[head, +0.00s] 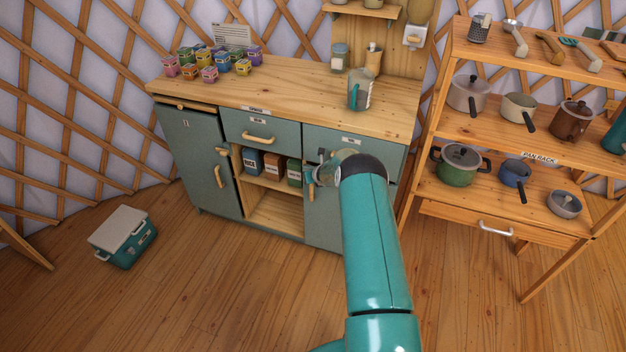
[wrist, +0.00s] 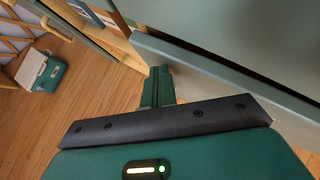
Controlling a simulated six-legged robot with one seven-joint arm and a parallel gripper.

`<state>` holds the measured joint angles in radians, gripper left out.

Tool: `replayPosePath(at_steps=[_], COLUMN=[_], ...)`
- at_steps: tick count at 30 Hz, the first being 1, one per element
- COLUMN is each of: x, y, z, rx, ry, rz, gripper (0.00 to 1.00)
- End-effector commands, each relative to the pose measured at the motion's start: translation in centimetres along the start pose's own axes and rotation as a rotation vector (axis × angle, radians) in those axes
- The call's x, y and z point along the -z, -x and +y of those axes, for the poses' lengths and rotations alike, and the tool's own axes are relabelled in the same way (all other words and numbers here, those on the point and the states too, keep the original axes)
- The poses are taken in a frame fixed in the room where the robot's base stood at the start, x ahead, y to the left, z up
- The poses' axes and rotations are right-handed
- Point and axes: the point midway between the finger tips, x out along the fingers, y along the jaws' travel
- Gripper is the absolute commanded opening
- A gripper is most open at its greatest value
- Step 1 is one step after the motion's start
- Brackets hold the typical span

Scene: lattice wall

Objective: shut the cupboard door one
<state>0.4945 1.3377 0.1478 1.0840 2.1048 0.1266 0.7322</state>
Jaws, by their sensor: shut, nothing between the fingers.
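The cupboard's left door (head: 190,150) is grey-green with a small dark mark, too small to read surely, and a wooden handle (head: 219,176). A wooden strip shows above its top edge, and it looks slightly ajar. A second grey-green door (head: 322,218) is at the cupboard's right, mostly hidden by my arm. My gripper (head: 311,180) is shut and empty in front of the cupboard's right half, away from the left door. In the wrist view, my shut fingers (wrist: 159,84) are beside the edge of a grey-green panel (wrist: 230,82); I cannot tell whether they touch.
Open shelves with several boxes (head: 272,164) lie between the doors, below a drawer (head: 262,133). A jug (head: 360,92) stands on the counter (head: 285,98). A pan rack (head: 500,195) stands right. A teal box (head: 122,236) sits on the floor left; floor between is clear.

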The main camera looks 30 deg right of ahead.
Motion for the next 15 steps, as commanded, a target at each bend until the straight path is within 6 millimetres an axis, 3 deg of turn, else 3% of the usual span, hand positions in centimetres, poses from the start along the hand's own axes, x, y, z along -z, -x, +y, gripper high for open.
replayPosePath(at_steps=[15], x=[-0.83], y=[-0.67], z=[-0.76], rx=[0.042], ry=[-0.036], rz=[-0.005], gripper=[0.00])
